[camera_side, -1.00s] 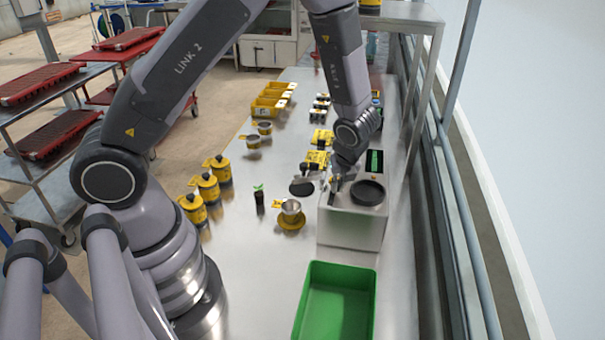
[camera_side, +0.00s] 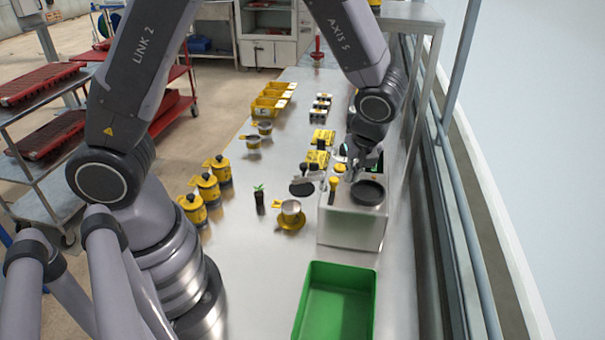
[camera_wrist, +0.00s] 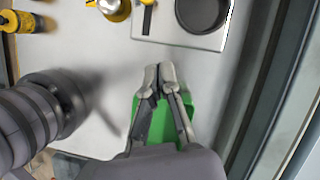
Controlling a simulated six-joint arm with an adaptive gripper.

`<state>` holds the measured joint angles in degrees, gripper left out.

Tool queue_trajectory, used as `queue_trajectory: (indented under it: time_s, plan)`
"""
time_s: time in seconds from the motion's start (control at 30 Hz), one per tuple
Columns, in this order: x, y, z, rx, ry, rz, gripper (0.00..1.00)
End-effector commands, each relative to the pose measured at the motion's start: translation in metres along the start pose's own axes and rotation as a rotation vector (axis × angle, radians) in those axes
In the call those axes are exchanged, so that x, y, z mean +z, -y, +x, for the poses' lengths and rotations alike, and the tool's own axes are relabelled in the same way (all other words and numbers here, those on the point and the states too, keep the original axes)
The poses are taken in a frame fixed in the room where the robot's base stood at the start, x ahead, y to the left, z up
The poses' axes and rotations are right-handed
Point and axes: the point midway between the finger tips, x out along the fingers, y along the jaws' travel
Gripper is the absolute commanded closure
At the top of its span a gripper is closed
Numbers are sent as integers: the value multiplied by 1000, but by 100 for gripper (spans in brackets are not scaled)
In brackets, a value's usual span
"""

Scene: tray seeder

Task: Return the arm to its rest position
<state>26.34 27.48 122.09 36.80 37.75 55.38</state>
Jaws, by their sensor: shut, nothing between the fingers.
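My gripper (camera_side: 341,160) is shut and empty. In the side view it hangs above the far edge of the grey box-shaped machine (camera_side: 350,228), small and partly hidden by my wrist. In the wrist view my gripper's fingertips (camera_wrist: 160,72) lie together, with nothing between them. There they overlap the green bin (camera_wrist: 196,101) below, apart from it.
The green bin (camera_side: 313,300) stands in front of the machine. Yellow bins (camera_side: 266,105) stand at the back. A window wall (camera_side: 470,230) borders the right.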

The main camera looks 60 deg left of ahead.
Motion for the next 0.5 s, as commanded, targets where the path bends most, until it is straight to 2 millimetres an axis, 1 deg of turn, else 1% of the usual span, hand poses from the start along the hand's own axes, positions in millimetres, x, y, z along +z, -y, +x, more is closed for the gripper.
queue_trajectory:
  time_s: [0.03,0.13,0.43,0.5]
  plan:
    - [0,0,-4,-1,0,0,100]
    - [0,0,-8,0,-1,1,100]
    - [0,0,-9,1,-1,1,100]
    - [2,-1,-12,-2,-3,-18,100]
